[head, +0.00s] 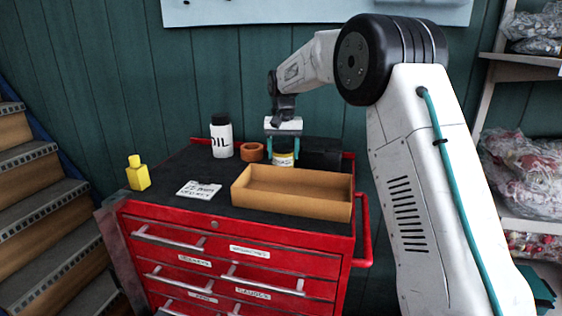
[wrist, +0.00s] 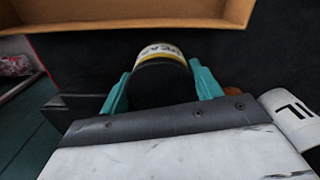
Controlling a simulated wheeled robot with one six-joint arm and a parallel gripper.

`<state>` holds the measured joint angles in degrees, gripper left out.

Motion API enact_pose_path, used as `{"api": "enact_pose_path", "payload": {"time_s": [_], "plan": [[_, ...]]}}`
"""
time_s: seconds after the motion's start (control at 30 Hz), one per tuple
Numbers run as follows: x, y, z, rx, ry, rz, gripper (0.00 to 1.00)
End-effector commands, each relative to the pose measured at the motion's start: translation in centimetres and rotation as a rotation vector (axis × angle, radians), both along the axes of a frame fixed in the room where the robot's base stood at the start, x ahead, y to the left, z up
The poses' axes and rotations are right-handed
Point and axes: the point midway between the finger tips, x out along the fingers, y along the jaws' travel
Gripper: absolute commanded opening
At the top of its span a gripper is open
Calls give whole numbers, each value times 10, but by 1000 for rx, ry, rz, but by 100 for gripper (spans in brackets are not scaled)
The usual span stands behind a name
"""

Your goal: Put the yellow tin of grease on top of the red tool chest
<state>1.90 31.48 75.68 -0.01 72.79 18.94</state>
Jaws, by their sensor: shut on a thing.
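The yellow tin of grease (head: 283,160), with a pale label and a dark top, is between the teal fingers of my gripper (head: 283,155). My gripper is shut on it from above. The tin also shows in the wrist view (wrist: 160,52), with a finger on each side. It is over the black top of the red tool chest (head: 215,213), behind the cardboard tray. The tray's back wall is close to the tin's base, and I cannot tell whether the tin touches the chest top.
The open cardboard tray (head: 292,207) is empty. A white oil bottle (head: 221,140) and an orange ring (head: 251,152) stand left of the tin, a black box (head: 321,154) right.

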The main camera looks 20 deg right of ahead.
Motion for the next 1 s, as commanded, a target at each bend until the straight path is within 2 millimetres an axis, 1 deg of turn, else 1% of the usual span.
{"api": "enact_pose_path", "payload": {"time_s": [0.13, 0.23, 0.57, 0.6, 0.87, 1.0], "plan": [[-1, -1, -22, 0, 4, -1, 33], [0, -1, -32, 0, 2, -1, 33], [0, -1, -35, 0, 1, -1, 33], [0, -1, -36, 0, 1, -1, 72], [0, -1, -35, 0, 1, -1, 73], [0, -1, -28, 0, -1, -1, 73]]}}
